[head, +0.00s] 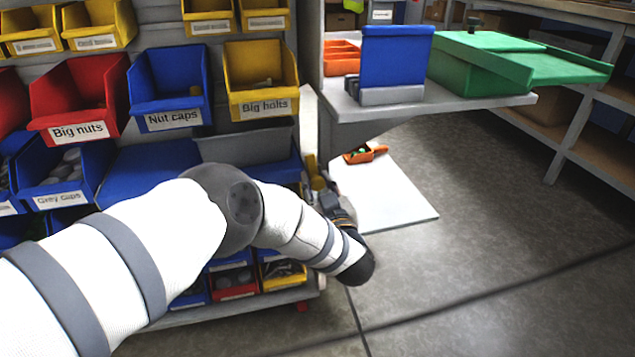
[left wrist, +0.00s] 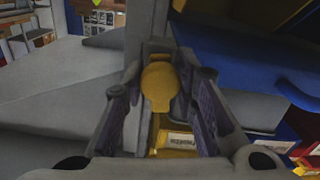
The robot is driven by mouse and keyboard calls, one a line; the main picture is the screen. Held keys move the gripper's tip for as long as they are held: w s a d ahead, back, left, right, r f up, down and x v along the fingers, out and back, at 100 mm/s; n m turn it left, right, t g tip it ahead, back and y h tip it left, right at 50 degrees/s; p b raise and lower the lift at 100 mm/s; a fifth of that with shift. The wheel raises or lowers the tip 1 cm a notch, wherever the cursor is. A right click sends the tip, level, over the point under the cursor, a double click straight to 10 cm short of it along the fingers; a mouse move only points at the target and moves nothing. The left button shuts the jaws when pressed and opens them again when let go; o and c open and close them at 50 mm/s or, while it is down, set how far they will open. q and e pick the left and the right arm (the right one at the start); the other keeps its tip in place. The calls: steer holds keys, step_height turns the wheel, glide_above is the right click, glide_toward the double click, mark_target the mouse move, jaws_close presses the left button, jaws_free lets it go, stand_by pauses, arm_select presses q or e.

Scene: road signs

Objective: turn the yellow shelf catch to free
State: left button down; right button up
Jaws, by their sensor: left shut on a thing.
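The yellow shelf catch (head: 314,172) sits at the right edge of the bin rack, small and partly covered by my gripper in the head view. In the left wrist view the catch shows as a rounded yellow knob (left wrist: 160,84) in front of a grey upright. My left gripper (head: 324,194) reaches it from the front, and its two fingers (left wrist: 160,100) stand on either side of the knob, shut on it. The exact finger contact is dark and hard to make out. My right gripper is in neither view.
The rack holds labelled bins, such as the red big nuts bin (head: 80,100) and the yellow big bolts bin (head: 262,85). Open floor (head: 480,250) lies right of my arm.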

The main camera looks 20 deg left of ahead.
arm_select(q)
steer(key=shift+m, duration=0.8)
steer(key=shift+f, duration=0.1)
steer(key=c, duration=1.2)
jaws_free()
steer(key=shift+c, duration=0.2)
steer(key=v, duration=1.2)
